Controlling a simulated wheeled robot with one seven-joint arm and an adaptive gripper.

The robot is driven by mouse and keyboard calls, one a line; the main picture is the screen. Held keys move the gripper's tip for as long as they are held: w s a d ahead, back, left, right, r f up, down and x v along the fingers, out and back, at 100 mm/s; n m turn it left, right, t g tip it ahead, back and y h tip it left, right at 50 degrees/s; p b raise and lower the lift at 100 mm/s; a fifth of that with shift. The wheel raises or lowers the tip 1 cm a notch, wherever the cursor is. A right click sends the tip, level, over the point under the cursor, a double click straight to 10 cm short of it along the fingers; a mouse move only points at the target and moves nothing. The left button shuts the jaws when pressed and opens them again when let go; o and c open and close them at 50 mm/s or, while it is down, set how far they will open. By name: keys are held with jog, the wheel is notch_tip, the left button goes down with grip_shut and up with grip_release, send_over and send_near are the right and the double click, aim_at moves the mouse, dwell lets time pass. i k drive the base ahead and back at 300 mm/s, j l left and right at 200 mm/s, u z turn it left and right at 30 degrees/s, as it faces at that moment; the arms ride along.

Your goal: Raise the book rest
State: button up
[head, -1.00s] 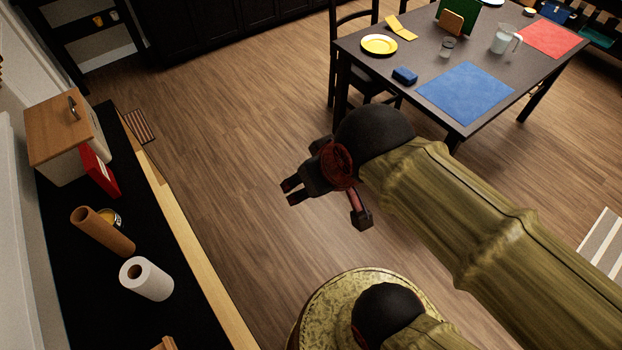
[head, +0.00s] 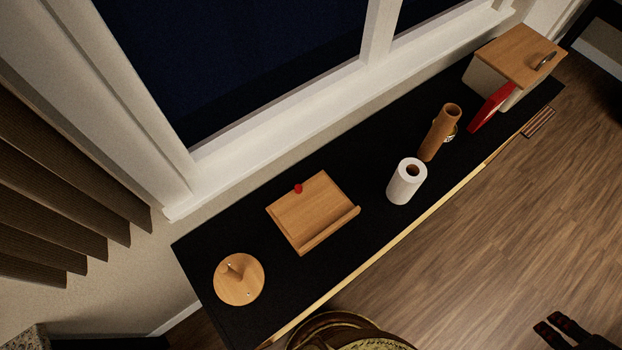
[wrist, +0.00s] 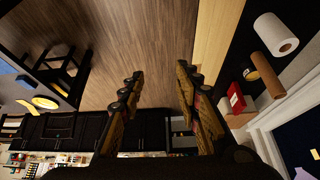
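The book rest (head: 312,207) is a light wooden board with a ledge along its lower right edge. It sits on the black counter in the head view and looks lying flat or nearly so. A small red knob (head: 298,188) shows at its upper left edge. What is under the board is hidden. My gripper (head: 555,327) is at the bottom right of the head view, over the floor and well away from the book rest. In the wrist view my gripper (wrist: 160,76) has its fingers wide apart with nothing between them. The book rest does not show in the wrist view.
On the black counter (head: 240,318) stand a round wooden piece with a peg (head: 239,279), a paper towel roll (head: 407,181), a brown cylinder (head: 440,132), a red box (head: 491,107) and a wooden-lidded bin (head: 520,55). A window runs behind.

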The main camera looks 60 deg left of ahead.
aim_at(309, 201)
jog(key=u, duration=2.35)
